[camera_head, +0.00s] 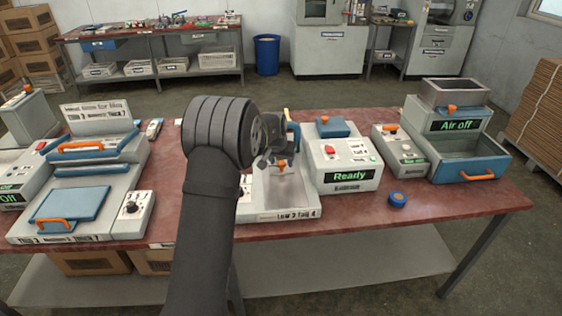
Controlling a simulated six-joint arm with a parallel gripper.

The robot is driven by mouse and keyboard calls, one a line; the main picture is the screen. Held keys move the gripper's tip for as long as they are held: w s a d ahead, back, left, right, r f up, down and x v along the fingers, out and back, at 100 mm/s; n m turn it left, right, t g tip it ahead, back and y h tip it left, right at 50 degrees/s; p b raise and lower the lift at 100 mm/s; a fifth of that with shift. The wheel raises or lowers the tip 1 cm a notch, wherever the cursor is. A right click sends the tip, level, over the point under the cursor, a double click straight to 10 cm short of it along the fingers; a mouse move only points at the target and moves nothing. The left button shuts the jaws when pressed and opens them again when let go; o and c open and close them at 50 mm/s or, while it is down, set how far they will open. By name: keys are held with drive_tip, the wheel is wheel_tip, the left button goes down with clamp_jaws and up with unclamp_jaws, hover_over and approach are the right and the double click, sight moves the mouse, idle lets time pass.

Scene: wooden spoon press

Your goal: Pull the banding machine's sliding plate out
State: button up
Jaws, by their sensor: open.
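The middle machine (303,214) stands at the front of the red table, with a label along its front edge that I cannot fully read. It looks like the banding machine, but no readable name confirms this. A flat grey plate (288,194) lies on its top. A small orange knob (281,164) stands at the plate's far end. My gripper (268,158) is above the machine's left side, close to the knob, open and with nothing visible in it. My dark arm hides the machine's left part, and I cannot tell whether the fingers touch anything.
A white unit with a green "Ready" display (350,177) stands close on the right. An "Air off" machine with a blue drawer (470,158) is farther right. A blue-lidded press (68,205) is at left.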

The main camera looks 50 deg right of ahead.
drive_tip(key=shift+d+f, duration=0.1)
drive_tip(key=shift+f, duration=0.1)
clamp_jaws()
drive_tip(key=s+a, duration=1.1)
drive_tip(key=shift+s+a, duration=0.15)
drive_tip(key=shift+a, duration=0.05)
drive_tip(key=shift+s+a, duration=0.1)
drive_tip(key=shift+a, duration=0.05)
unclamp_jaws()
drive_tip(key=shift+s, duration=0.1)
